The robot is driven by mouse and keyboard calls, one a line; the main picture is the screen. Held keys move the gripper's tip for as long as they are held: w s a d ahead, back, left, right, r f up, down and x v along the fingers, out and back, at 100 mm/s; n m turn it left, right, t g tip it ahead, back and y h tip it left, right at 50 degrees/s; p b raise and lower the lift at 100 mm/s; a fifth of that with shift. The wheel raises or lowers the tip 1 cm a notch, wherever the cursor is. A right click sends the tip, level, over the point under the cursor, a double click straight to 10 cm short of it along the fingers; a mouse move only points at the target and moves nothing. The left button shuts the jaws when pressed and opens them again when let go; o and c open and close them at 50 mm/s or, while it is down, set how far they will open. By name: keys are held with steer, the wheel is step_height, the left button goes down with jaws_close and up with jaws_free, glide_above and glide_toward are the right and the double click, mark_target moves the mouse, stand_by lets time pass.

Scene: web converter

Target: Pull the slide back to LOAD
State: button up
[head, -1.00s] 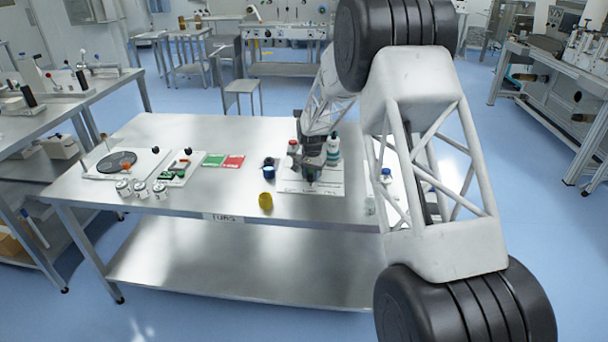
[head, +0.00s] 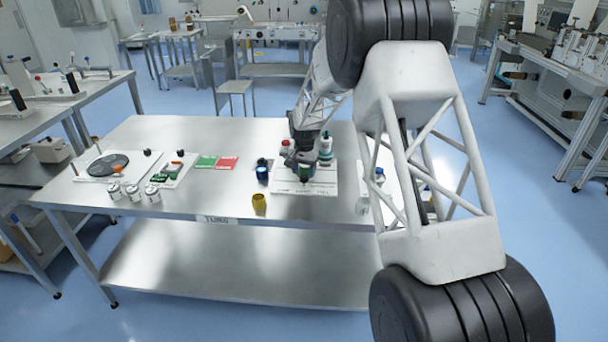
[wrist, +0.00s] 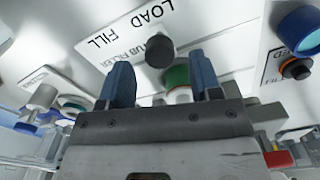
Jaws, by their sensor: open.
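The white tub filler plate (head: 322,189) lies on the steel table with lettering along its front edge. In the wrist view the plate (wrist: 215,50) carries the words LOAD and FILL. A dark round knob (wrist: 160,53) stands by the lettering, and a green-topped white piece (wrist: 177,76) sits beside it; I cannot tell which belongs to the slide. My gripper (wrist: 160,62) is open, pointing down over the plate, with its two blue fingers apart and the green-topped piece showing between them. No contact is visible. In the head view my gripper (head: 304,160) hides much of the filler.
A yellow cup (head: 259,204) and a blue-and-black piece (head: 262,170) stand left of the plate. A white bottle with a teal band (head: 326,147) and a red-capped container (head: 286,146) stand behind it. Green and red cards (head: 216,162) lie farther left.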

steer(key=shift+r, duration=2.85)
steer(key=shift+s+d+r, duration=0.15)
steer(key=shift+d+r, duration=0.05)
steer(key=shift+r, duration=0.1)
steer(key=s+d+r, duration=0.6)
steer(key=s+r, duration=0.1)
steer(key=s, duration=0.2)
steer(key=s+d+r+n+t, duration=0.1)
steer(key=s+d+r, duration=0.45)
steer(key=s, duration=0.35)
steer(key=s+d+r, duration=0.5)
steer(key=s+r, duration=0.2)
steer(key=s, duration=0.2)
steer(key=s+d, duration=0.3)
steer(key=s, duration=0.8)
steer(key=s+d+n+t, duration=0.1)
steer(key=s+d, duration=0.2)
steer(key=s, duration=0.8)
steer(key=s+d+f, duration=0.1)
steer(key=s+d, duration=0.2)
steer(key=s, duration=0.8)
steer(key=shift+s+d+n+t, duration=0.15)
steer(key=shift+d+n+t, duration=0.15)
steer(key=shift+n, duration=0.1)
